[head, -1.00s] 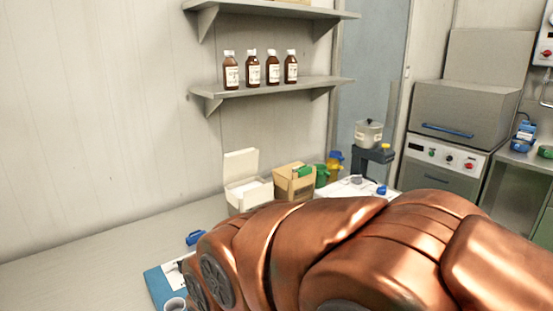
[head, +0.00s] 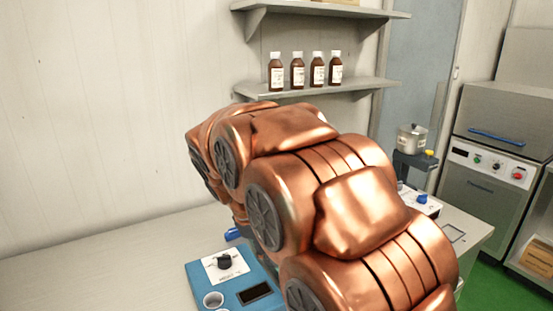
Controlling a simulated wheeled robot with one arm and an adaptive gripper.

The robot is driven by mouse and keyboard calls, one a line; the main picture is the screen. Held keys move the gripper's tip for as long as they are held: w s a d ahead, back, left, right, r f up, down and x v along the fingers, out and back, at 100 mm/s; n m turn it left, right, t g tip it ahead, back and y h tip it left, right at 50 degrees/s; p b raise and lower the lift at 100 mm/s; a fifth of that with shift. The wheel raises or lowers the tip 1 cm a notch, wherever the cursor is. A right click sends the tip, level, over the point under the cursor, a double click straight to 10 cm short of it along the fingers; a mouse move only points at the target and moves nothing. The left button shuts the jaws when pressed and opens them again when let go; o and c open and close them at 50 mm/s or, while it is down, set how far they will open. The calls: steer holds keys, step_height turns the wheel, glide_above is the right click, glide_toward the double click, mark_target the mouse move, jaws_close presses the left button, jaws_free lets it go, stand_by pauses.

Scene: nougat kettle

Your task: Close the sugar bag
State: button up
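No sugar bag shows in the head view; my copper-coloured arm covers much of the table, so anything behind it is hidden. My arm reaches from the lower right to the middle of the picture. My gripper is not visible. In the part of the table (head: 110,262) that shows, no bag stands.
A blue device (head: 205,272) with a black knob, a dark display and a small round cup (head: 213,299) sits at the front of the table. Several brown bottles (head: 317,70) stand on the lower shelf (head: 350,88). A pot (head: 412,137) and a steel oven cabinet (head: 503,115) are at right.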

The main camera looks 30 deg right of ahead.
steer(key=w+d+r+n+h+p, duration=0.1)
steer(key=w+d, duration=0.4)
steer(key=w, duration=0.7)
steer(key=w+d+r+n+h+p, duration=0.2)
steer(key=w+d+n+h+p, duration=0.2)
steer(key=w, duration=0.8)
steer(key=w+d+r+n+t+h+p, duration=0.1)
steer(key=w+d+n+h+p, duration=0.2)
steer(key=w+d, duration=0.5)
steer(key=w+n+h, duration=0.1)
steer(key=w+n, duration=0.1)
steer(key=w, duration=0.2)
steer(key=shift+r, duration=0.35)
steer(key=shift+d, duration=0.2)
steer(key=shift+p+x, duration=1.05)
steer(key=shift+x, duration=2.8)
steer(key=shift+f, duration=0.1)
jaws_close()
